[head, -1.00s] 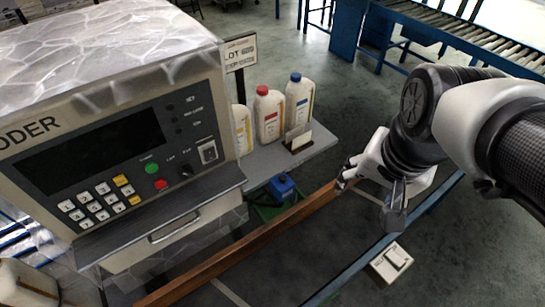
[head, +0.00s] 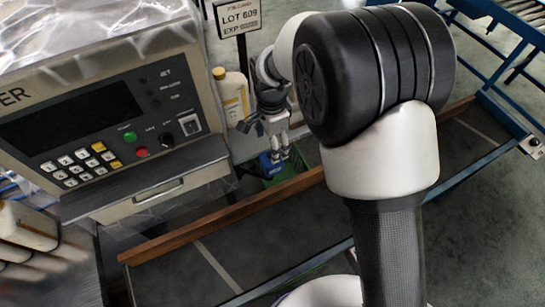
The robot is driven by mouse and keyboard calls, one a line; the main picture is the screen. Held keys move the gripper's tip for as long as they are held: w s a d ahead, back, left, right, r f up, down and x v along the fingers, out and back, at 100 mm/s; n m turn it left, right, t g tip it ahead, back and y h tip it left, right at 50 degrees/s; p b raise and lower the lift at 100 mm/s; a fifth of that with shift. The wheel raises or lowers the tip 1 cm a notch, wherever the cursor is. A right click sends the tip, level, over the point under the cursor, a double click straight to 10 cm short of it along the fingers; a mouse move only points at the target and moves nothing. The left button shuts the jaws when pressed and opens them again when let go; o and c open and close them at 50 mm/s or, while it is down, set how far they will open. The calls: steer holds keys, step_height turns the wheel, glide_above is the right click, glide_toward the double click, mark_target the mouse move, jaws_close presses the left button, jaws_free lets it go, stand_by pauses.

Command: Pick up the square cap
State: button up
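I cannot make out a square cap for certain in the head view. My gripper (head: 280,154) points down near the middle of the picture, in front of the shelf area. Its fingertips are small here, so I cannot tell whether they are apart or hold anything. Below and partly behind it is a blue container (head: 268,168) in a green bin (head: 290,174). A cream bottle (head: 233,97) with a yellow label stands left of the gripper. My arm covers much of the centre and right.
A control machine (head: 95,110) with keypad and drawer fills the left. A brown rail (head: 200,230) and a blue-edged rail (head: 300,262) cross the front. A sign (head: 238,17) stands behind. Pale containers (head: 28,228) sit lower left. A roller conveyor (head: 515,20) is upper right.

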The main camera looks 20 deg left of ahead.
step_height(320, 180, down, 7)
steer(key=shift+b, duration=0.55)
steer(key=shift+w+a+f+b, duration=0.15)
steer(key=shift+f+b, duration=0.15)
steer(key=shift+f, duration=1.05)
steer(key=shift+w+a+f+b, duration=0.15)
steer(key=shift+f+b, duration=0.15)
steer(key=shift+f, duration=1)
steer(key=c, duration=1.1)
